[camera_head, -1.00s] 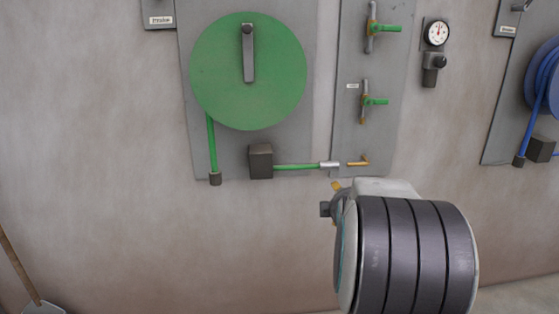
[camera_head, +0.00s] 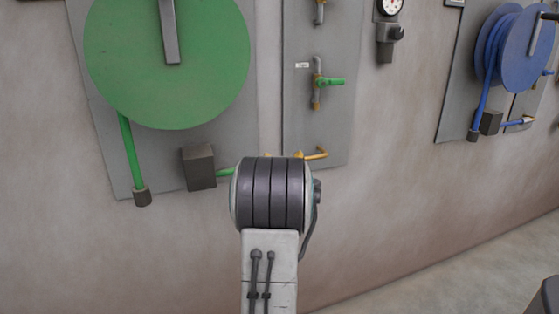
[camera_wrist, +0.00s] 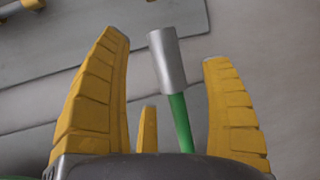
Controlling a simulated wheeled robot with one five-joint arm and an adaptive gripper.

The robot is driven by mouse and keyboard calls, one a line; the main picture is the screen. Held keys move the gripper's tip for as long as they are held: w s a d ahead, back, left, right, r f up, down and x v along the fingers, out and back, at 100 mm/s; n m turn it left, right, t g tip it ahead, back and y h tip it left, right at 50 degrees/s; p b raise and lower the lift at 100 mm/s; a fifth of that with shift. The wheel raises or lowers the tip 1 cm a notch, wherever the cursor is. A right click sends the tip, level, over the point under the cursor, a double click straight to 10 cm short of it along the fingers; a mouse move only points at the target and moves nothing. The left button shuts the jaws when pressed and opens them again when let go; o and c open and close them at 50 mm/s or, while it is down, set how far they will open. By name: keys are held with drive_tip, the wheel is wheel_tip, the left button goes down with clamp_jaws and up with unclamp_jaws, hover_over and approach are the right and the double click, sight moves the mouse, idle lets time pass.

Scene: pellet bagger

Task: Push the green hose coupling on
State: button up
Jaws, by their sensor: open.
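The green hose (camera_head: 225,172) leaves a dark block to the right in the head view, then goes out of sight behind my arm. In the wrist view the green hose (camera_wrist: 181,122) ends in a silver coupling (camera_wrist: 168,58). My gripper (camera_wrist: 164,48) is open, its yellow fingers apart on either side of the coupling in the picture. I see no contact, and I cannot tell the depth between them. The brass pipe stub (camera_head: 318,154) sticks out low on the valve panel. In the head view my arm hides the coupling and most of the gripper.
The big green reel (camera_head: 168,80) hangs above the dark block (camera_head: 199,166). A green-handled valve (camera_head: 322,82) sits above the stub on the grey panel (camera_head: 335,125). A gauge (camera_head: 390,8) and a blue reel (camera_head: 515,50) are to the right. The wall below is bare.

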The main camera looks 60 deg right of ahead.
drive_tip(key=shift+x, duration=2.3)
drive_tip(key=shift+c, duration=0.2)
